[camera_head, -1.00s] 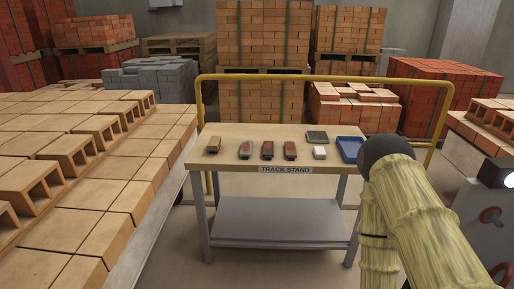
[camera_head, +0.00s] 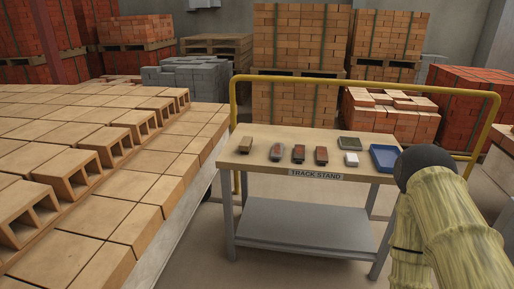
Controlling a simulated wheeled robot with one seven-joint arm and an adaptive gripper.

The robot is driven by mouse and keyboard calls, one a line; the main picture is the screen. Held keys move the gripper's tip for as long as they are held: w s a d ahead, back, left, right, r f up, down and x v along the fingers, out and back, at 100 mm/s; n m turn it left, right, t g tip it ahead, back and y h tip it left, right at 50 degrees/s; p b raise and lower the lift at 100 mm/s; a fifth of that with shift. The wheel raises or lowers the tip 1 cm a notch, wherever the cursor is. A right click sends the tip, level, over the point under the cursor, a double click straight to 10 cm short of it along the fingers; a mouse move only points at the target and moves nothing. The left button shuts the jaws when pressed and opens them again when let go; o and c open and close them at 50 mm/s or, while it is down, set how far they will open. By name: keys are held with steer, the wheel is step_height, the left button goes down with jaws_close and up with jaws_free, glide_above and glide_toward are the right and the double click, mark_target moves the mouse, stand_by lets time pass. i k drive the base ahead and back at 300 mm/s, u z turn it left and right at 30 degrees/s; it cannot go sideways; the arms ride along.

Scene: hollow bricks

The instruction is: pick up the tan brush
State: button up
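A small tan block-shaped item (camera_head: 245,144), which looks like the tan brush, lies at the left end of the table marked TRACK STAND (camera_head: 262,130). Its bristles are too small to make out. Three similar dark items with reddish tops, a left one (camera_head: 277,152), a middle one (camera_head: 299,153) and a right one (camera_head: 321,155), lie in a row to its right. A pale, ridged arm part with a dark round joint, seemingly mine, rises at the lower right. My gripper does not show.
A blue tray (camera_head: 384,168), a green flat item (camera_head: 350,143) and a white block (camera_head: 351,160) are at the table's right. A yellow rail (camera_head: 492,115) runs behind. Bare floor shows before the table.

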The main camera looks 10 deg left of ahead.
mark_target(245, 146)
steer(key=u, duration=0.35)
steer(key=i, duration=0.4)
steer(key=u, duration=0.75)
steer(key=i, duration=1.35)
steer(key=z, duration=0.55)
